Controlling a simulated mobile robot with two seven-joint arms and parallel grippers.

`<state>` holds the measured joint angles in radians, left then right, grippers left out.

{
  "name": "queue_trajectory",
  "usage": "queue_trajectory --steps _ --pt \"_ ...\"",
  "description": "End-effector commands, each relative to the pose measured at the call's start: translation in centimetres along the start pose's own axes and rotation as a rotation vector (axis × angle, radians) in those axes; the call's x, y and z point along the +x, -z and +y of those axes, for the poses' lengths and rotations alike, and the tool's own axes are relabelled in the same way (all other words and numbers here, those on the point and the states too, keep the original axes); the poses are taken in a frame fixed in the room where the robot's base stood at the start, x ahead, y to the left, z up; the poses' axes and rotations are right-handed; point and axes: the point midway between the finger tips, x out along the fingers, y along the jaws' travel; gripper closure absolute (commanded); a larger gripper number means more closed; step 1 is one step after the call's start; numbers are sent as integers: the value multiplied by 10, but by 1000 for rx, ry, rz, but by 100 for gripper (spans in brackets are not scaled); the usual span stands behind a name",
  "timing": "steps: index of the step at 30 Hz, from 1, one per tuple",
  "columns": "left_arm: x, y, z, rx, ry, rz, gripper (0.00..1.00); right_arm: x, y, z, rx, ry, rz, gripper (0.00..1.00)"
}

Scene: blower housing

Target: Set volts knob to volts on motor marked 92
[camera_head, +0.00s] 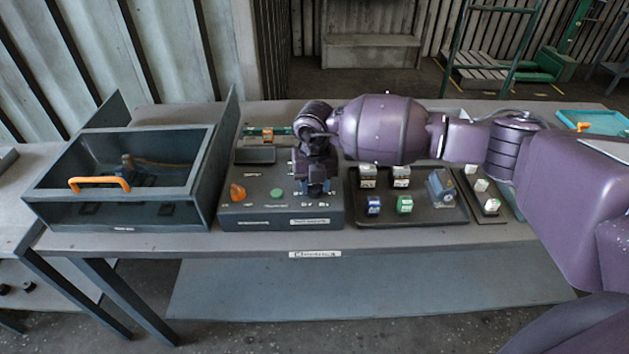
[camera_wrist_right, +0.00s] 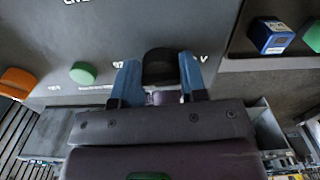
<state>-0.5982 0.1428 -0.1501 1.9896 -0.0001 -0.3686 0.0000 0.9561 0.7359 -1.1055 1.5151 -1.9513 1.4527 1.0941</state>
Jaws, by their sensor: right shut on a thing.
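The dark control box (camera_head: 255,214) stands on the bench. My right gripper (camera_head: 318,188) reaches down over its right part. In the right wrist view the two blue fingers of my right gripper (camera_wrist_right: 159,84) are shut on a black knob (camera_wrist_right: 158,66), one finger on each side. White markings, one like a "V", lie around this knob. In the head view the gripper hides the knob. A blue-grey motor (camera_head: 441,189) lies on the dark tray (camera_head: 425,214) right of the box; any number on it is too small to read. My left gripper is not in view.
The box also carries an orange knob (camera_head: 237,192) and a green button (camera_head: 277,194). Several small blocks, including a blue one (camera_head: 374,205) and a green one (camera_head: 404,204), stand on the tray. An open drawer box with an orange handle (camera_head: 99,183) is at left.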

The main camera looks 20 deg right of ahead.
Motion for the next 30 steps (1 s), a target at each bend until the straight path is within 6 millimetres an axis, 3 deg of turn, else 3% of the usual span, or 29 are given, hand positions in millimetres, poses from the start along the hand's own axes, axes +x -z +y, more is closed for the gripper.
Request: queue_trajectory --steps 9,24,25,29,30 --pt "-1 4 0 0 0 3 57 -1 0 0 100 -1 -1 84" --pt "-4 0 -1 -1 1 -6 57 -1 0 0 115 -1 -1 84" --pt "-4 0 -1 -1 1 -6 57 -1 0 0 115 -1 -1 56" --pt "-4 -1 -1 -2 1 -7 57 0 0 0 114 0 -1 36" --pt "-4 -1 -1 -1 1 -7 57 0 0 0 114 0 -1 36"
